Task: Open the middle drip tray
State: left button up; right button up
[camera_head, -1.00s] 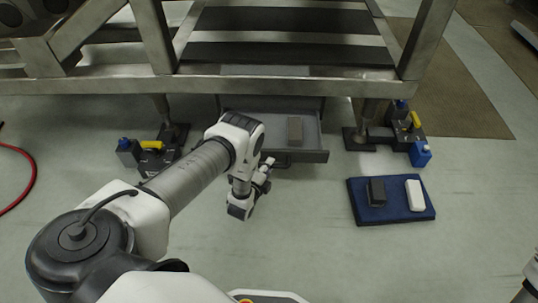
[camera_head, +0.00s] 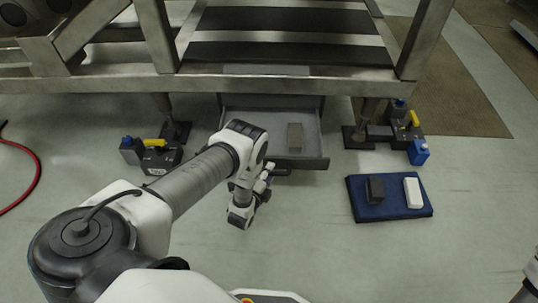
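The middle drip tray (camera_head: 312,163) is a grey drawer under the metal stand, pulled partly out toward me. A grey-brown block (camera_head: 295,137) lies inside it. A dark handle shows at its front, partly hidden by my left arm. My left gripper (camera_head: 262,190) is just in front of the tray's front, left of its middle, pointing down and right. Its fingers are small and partly hidden; I cannot tell whether they are open or touching the handle. Only a bit of my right arm shows at the lower right edge; its gripper is out of view.
A blue mat (camera_head: 390,213) with a dark block (camera_head: 375,188) and a white block (camera_head: 413,193) lies on the floor to the right. Feet with yellow-handled fittings stand either side of the tray. A red hose (camera_head: 36,165) lies at the far left. The floor before the tray is clear.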

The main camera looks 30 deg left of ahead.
pick_arm(q)
jog(key=v, duration=1.2)
